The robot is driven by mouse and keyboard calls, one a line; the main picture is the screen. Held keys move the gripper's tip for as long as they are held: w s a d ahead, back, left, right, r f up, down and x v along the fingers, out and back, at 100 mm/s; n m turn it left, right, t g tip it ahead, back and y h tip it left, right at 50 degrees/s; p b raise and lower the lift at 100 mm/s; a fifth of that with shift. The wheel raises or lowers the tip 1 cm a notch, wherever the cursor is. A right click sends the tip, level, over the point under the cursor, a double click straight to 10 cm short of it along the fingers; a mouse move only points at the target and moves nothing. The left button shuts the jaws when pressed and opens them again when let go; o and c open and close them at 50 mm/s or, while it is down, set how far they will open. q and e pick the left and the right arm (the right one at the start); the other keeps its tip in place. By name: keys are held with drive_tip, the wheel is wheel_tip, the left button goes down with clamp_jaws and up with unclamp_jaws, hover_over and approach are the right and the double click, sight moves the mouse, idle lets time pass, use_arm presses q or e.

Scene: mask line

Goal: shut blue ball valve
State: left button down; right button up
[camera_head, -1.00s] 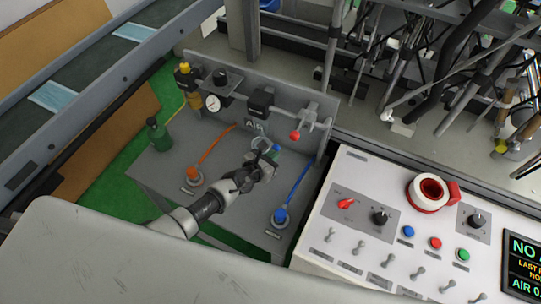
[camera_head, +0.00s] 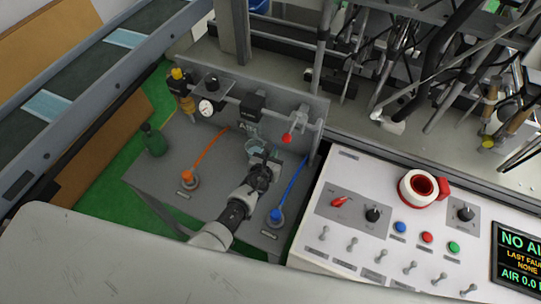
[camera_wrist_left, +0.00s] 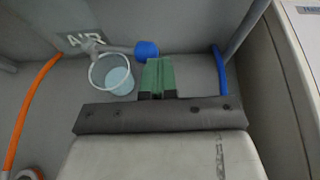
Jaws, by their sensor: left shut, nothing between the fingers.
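In the left wrist view a round blue knob (camera_wrist_left: 147,49) sits at the right end of a short grey lever or pipe on the back panel, just right of the AIR lettering. My left gripper (camera_wrist_left: 158,75) has its green fingers shut and empty, just below and right of the knob in the picture. Whether they touch it I cannot tell. In the head view the left gripper (camera_head: 266,158) reaches over the grey bench towards the panel and seems to hide the blue knob. My right gripper is not in view.
A clear cup (camera_wrist_left: 116,76) with bluish content hangs left of my fingers. A blue hose (camera_head: 293,187) runs close on the right, an orange hose (camera_head: 210,152) on the left. A red knob (camera_head: 287,138) is on the pipe above. The white control panel (camera_head: 345,165) stands at right.

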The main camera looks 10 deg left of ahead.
use_arm(q)
drive_tip(key=shift+w, duration=0.15)
drive_tip(key=shift+w+d, duration=0.5)
drive_tip(key=shift+w, duration=0.1)
idle(0.3)
drive_tip(key=shift+w, duration=0.1)
